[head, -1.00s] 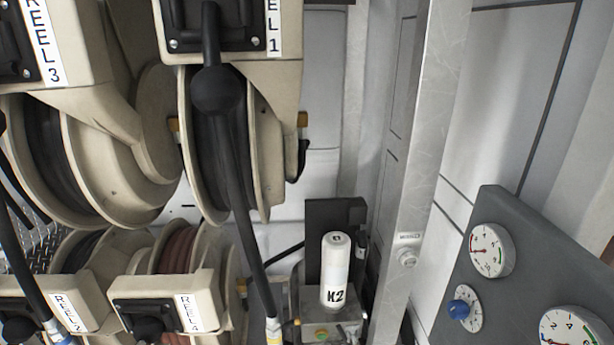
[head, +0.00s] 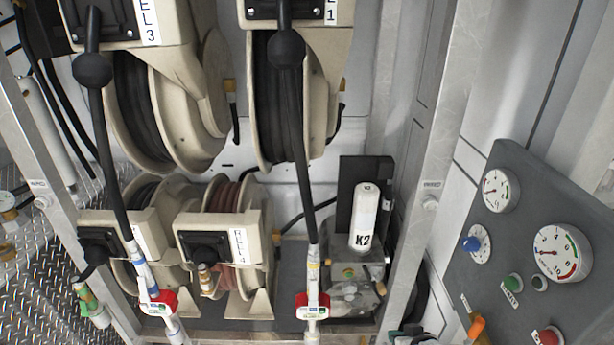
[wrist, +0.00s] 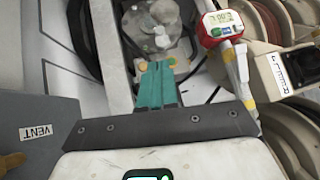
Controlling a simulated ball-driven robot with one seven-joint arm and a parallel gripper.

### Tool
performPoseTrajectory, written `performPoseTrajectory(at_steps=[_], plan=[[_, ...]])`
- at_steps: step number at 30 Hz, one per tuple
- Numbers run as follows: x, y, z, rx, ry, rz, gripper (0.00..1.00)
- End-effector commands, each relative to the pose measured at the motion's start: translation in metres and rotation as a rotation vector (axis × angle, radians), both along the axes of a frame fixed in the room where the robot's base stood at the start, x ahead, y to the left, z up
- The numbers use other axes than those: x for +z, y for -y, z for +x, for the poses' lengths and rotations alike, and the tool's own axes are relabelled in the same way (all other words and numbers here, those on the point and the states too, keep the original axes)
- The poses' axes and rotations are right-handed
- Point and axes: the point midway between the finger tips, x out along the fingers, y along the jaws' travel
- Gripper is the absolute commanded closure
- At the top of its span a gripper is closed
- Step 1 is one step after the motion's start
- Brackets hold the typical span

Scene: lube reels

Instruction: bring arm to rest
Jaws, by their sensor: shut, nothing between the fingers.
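My gripper (wrist: 158,82) shows in the wrist view, with its teal fingers together and nothing between them. It points toward a pale, blurred machine body (wrist: 158,28) and is apart from it as far as I can tell. A red digital meter (wrist: 222,28) on a hose is to the right of the fingertips. The grey panel (wrist: 40,115) with a VENT label is to the left. In the head view I cannot clearly make out the gripper; a dark and pale shape at the bottom edge may be part of my arm.
Reel 3 (head: 165,100) and Reel 1 (head: 285,100) hang above smaller reels (head: 238,250). Hoses with red meters (head: 313,305) hang in front. A white K2 cylinder (head: 364,222), a metal post (head: 440,130) and a gauge panel (head: 530,180) with knobs stand to the right.

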Motion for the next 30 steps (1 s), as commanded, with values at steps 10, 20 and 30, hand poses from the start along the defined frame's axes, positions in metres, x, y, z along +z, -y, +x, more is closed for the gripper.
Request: performPoseTrajectory(at_steps=[10,20,30], plan=[[-0.016,0.002,-0.056,0.0,-0.108,-0.018,1.0],[-0.027,0.015,-0.166,-0.026,-0.31,-0.065,1.0],[0.001,0.046,-0.335,-0.13,-0.61,-0.157,1.0]])
